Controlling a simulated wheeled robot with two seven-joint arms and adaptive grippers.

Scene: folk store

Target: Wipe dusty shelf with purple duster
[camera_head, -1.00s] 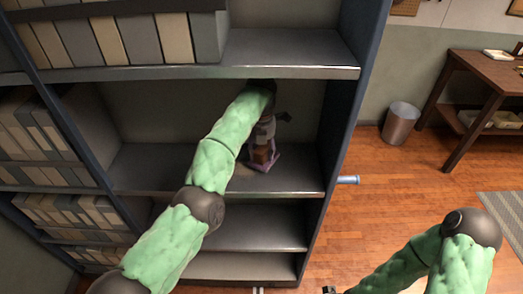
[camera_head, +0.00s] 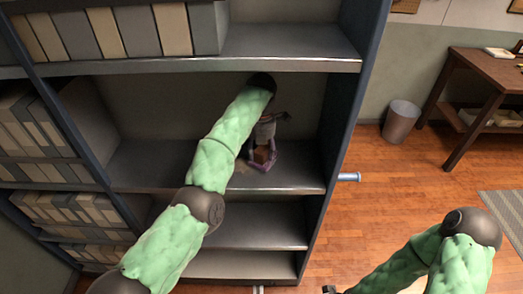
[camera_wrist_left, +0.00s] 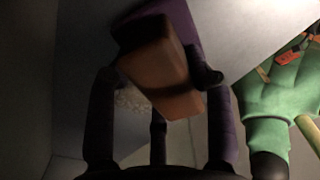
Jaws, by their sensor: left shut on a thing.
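My left gripper (camera_head: 262,150) reaches into the middle shelf bay and is shut on the purple duster (camera_head: 265,167). The duster has a brown-orange block handle, and its purple part is low, at or close to the shelf board (camera_head: 150,175); contact is hard to judge. In the left wrist view the duster's block (camera_wrist_left: 162,68) sits between my gripper's fingers (camera_wrist_left: 160,110), with purple behind it. A pale speckled dust patch (camera_wrist_left: 130,100) shows beside the block there, and faintly left of the duster in the head view (camera_head: 241,167). Only a dark tip of my right gripper (camera_head: 330,289) shows at the bottom edge.
Binders (camera_head: 130,32) fill the left of the shelf above, and more stand in the bays at left. The bookcase's right side panel (camera_head: 345,110) is close to my left gripper. A bin (camera_head: 401,121) and a wooden table (camera_head: 470,70) stand at right, with open floor between.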

